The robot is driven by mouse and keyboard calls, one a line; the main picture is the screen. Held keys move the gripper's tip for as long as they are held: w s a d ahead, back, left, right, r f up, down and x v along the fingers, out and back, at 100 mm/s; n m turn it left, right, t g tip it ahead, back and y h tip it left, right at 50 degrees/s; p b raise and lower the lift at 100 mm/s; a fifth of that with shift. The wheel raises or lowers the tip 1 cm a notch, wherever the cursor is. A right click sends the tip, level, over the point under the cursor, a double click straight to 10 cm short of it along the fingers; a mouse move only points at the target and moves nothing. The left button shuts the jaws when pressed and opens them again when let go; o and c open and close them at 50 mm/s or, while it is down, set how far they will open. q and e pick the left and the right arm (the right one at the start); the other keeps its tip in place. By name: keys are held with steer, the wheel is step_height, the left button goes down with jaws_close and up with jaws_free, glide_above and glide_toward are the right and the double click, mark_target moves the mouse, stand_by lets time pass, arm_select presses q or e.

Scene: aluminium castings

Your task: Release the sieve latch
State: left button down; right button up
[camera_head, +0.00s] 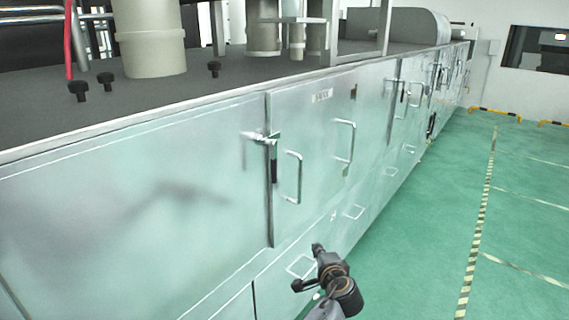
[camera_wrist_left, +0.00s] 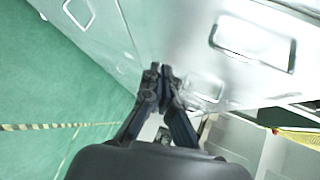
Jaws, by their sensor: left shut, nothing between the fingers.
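A silver latch lever (camera_head: 260,138) sticks out at the upper edge of a metal cabinet door (camera_head: 310,125), beside the vertical seam. It is turned roughly sideways, pointing left. A U-shaped handle (camera_head: 293,177) is just right of it and below. My left gripper (camera_head: 318,250) is low and in front of the cabinet, well below and right of the latch, touching nothing that I can make out. In the left wrist view its fingers (camera_wrist_left: 160,72) are together and empty, with the metal cabinet face behind them. I cannot pick out the latch in that view. My right gripper is not in view.
Another upright handle (camera_head: 344,141) is farther right on the cabinet, and low drawer handles (camera_head: 301,266) line its lower part. The dark top (camera_head: 200,95) carries beige cylinders (camera_head: 150,40) and black knobs. The green floor (camera_head: 430,220) to the right is clear.

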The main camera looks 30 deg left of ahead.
mark_target(272, 157)
arm_select(q)
step_height(272, 157, up, 22)
steer(key=s+a+n+y+p, duration=0.1)
steer(key=a+n+y, duration=0.1)
steer(key=y, duration=0.3)
steer(key=shift+a+f+n, duration=0.25)
steer(key=shift+a+n, duration=0.05)
steer(key=shift+n, duration=0.2)
steer(key=w+a+p, duration=0.1)
steer(key=a+p, duration=0.5)
steer(key=a, duration=0.3)
steer(key=shift+w+a+p, duration=0.15)
steer(key=shift+w+p, duration=0.2)
steer(key=shift+w+f, duration=0.1)
